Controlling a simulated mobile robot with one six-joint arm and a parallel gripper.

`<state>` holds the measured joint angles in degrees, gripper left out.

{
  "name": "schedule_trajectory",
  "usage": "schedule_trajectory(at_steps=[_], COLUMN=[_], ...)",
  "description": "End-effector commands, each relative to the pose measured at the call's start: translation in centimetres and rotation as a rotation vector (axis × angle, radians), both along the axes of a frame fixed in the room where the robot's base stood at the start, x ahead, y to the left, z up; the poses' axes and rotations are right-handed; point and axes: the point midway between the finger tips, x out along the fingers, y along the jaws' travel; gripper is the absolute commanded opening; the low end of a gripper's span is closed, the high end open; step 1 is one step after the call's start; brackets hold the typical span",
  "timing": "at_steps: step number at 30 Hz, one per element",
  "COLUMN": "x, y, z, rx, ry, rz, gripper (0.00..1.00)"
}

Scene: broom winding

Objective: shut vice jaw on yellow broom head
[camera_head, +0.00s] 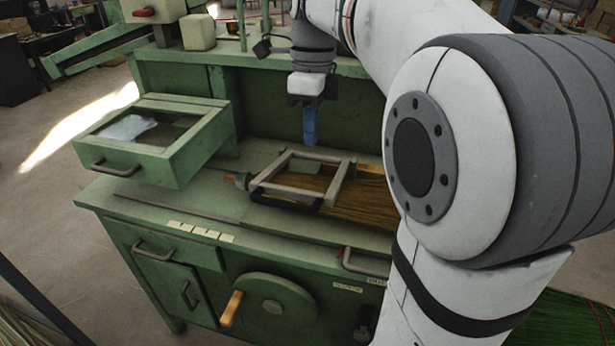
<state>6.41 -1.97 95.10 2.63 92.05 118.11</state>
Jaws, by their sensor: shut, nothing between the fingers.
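The yellow broom head (368,203) lies flat on the green bench, its straw bristles spreading to the right and partly hidden behind my arm. The vice jaw, a grey rectangular frame (283,193), sits over the narrow end of the broom. I cannot tell whether the fingertips touch the frame, nor how tightly the jaw sits on the broom.
The green bench (140,205) has an open drawer (190,150) at the left with pale material in it. A hand wheel (270,307) with an orange handle (231,309) is on the front. A bench handle (362,265) is at the right.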

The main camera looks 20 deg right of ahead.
Motion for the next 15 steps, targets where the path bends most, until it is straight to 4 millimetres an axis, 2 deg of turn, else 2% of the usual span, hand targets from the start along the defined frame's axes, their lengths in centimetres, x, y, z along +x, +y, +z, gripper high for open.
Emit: schedule_trajectory(at_steps=[5, 15], x=[-0.4, -1.0], y=[-0.1, -0.1], z=[-2.6, -9.8], rx=[0.0, 0.0], ry=[0.002, 0.004], rz=[-0.009, -0.019], gripper=[0.0, 0.0])
